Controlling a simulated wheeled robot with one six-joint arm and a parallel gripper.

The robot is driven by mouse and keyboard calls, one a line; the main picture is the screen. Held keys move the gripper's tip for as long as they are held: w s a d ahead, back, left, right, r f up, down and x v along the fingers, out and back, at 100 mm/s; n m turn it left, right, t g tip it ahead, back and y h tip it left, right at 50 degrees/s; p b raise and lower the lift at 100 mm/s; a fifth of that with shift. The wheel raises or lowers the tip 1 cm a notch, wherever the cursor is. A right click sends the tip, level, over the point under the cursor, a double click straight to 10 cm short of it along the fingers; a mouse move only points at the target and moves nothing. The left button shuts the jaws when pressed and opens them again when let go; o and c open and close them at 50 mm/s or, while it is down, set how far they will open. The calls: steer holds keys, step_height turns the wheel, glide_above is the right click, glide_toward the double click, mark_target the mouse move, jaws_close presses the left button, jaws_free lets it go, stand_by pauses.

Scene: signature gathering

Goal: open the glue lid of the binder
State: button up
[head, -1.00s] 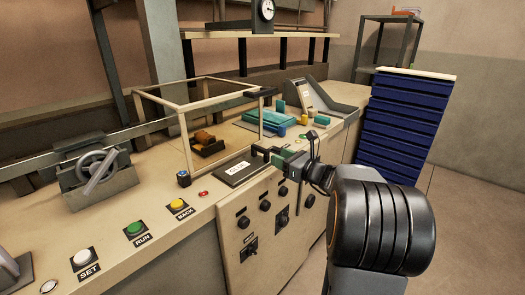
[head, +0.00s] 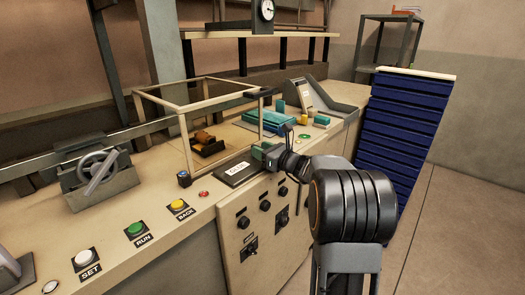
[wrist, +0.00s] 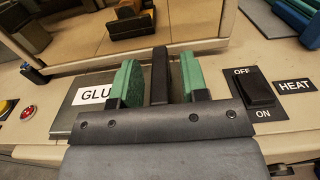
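The glue lid (wrist: 70,118) is a flat dark plate with a white label reading "GLU", the rest hidden by my gripper. It lies closed on the bench at the left in the wrist view. In the head view the lid (head: 231,179) sits at the bench's front edge. My gripper (wrist: 159,78), with green finger pads, is at the lid's right end. A dark upright bar (wrist: 159,70) stands between the pads, with a narrow gap on each side; I cannot tell whether it is joined to the lid. In the head view my gripper (head: 262,152) hides that end.
A HEAT switch (wrist: 258,90) is close right of my gripper. A red button (wrist: 28,111) is left of the lid. Blue crates (head: 401,125) stand at the right.

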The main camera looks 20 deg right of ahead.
jaws_close()
stand_by(0.4)
